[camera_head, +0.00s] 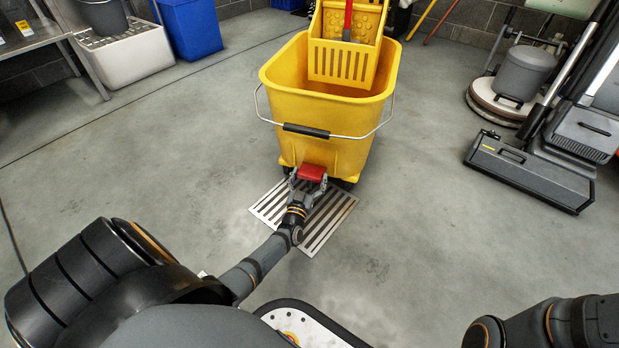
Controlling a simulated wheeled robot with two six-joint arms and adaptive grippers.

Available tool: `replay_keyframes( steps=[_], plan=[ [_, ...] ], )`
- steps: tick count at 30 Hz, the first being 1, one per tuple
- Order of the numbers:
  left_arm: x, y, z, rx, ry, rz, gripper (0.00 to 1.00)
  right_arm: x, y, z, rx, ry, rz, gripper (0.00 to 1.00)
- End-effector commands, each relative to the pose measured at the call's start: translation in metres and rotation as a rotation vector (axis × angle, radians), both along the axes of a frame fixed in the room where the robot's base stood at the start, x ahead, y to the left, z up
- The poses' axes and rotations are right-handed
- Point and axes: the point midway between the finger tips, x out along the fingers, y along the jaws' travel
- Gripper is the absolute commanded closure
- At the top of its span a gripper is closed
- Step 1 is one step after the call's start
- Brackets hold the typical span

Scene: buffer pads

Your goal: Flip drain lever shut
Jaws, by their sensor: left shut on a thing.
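A yellow mop bucket (326,115) stands on the floor in the middle of the view. The red drain lever (312,172) sticks out low on its near side. My left gripper (308,178) reaches up to the lever and is shut on it, with a finger showing on each side. The gripper hides part of the lever's mount, so I cannot tell its exact angle. My right arm shows at the lower right, but its gripper is out of the picture.
A slotted metal floor grate (325,222) lies under the bucket's near side. A wringer (346,45) sits in the bucket. A floor-cleaning machine (530,170) stands at right, a blue bin (190,28) at back left. Open concrete floor lies on both sides.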

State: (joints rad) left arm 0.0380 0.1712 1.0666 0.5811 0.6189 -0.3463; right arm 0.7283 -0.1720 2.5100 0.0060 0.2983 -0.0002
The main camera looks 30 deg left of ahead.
Motion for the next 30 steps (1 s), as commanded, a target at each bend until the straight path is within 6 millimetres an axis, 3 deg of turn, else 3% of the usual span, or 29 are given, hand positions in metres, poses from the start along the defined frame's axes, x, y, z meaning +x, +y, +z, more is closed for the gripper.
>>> replay_keyframes(
  steps=[3, 4, 7, 19, 30],
  plan=[
    [0.0, 0.0, 0.0, -0.003, 0.001, 0.001, 0.46, 0.0, 0.0, 0.0, 0.0, 0.001, 0.0, 0.0],
    [0.0, 0.0, 0.0, -0.003, 0.001, 0.001, 0.12, 0.0, 0.0, 0.0, 0.0, 0.001, 0.0, 0.0],
    [0.0, 0.0, 0.0, -0.003, 0.001, 0.001, 0.0, 0.0, 0.0, 0.0, 0.0, 0.001, 0.0, 0.0],
    [-0.005, -0.002, -0.002, -0.002, 0.003, 0.0, 0.0, 0.001, 0.0, 0.0, -0.001, 0.003, -0.002, 0.0],
    [-0.064, -0.021, -0.009, -0.003, 0.002, 0.0, 0.0, 0.001, 0.0, 0.0, -0.001, 0.002, -0.001, 0.0]
  ],
)
